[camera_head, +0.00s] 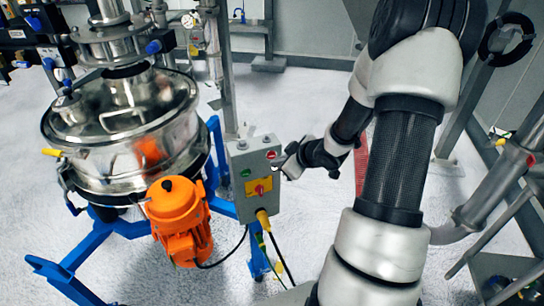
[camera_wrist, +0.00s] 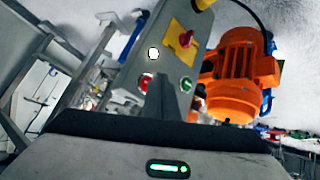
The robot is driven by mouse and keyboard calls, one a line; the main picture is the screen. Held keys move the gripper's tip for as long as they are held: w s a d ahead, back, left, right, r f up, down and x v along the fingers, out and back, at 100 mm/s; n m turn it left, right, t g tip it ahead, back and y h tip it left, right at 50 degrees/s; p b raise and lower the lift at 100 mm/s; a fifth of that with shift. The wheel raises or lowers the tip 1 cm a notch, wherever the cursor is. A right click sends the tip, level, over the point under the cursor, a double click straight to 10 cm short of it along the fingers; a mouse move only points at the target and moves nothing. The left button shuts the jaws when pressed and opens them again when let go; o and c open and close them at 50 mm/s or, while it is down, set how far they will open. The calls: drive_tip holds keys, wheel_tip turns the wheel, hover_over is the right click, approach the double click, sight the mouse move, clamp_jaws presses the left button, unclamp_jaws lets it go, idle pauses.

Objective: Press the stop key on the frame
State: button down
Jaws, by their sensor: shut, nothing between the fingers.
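A grey control box (camera_head: 254,178) stands upright on a post beside the sifter. Its red key (camera_head: 271,155) is at the upper right of its face, and a red rotary switch on a yellow plate (camera_head: 259,188) is lower down. In the wrist view the box appears upside down, with the red key (camera_wrist: 144,84), a green key (camera_wrist: 186,84) and a white key (camera_wrist: 153,53). My gripper (camera_head: 279,161) is shut and empty, close to the box on its right. In the wrist view its dark fingers (camera_wrist: 171,88) overlap the box between red and green keys. Contact cannot be told.
The steel sifter (camera_head: 120,135) stands left on a blue frame (camera_head: 75,250). An orange motor (camera_head: 180,222) hangs by the box. A yellow-ended cable (camera_head: 263,219) leaves the box below. Pipes and a metal post (camera_head: 465,115) stand right. Pale floor is open around.

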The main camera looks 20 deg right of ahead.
drive_tip(key=shift+w, duration=0.15)
drive_tip(key=shift+w, duration=0.3)
drive_tip(key=shift+w+p, duration=0.4)
drive_tip(key=shift+p, duration=0.1)
idle(0.8)
drive_tip(key=shift+s, duration=0.8)
drive_tip(key=shift+s, duration=0.1)
drive_tip(key=s, duration=0.5)
drive_tip(key=shift+a, duration=0.1)
drive_tip(key=shift+w, duration=0.1)
idle(0.6)
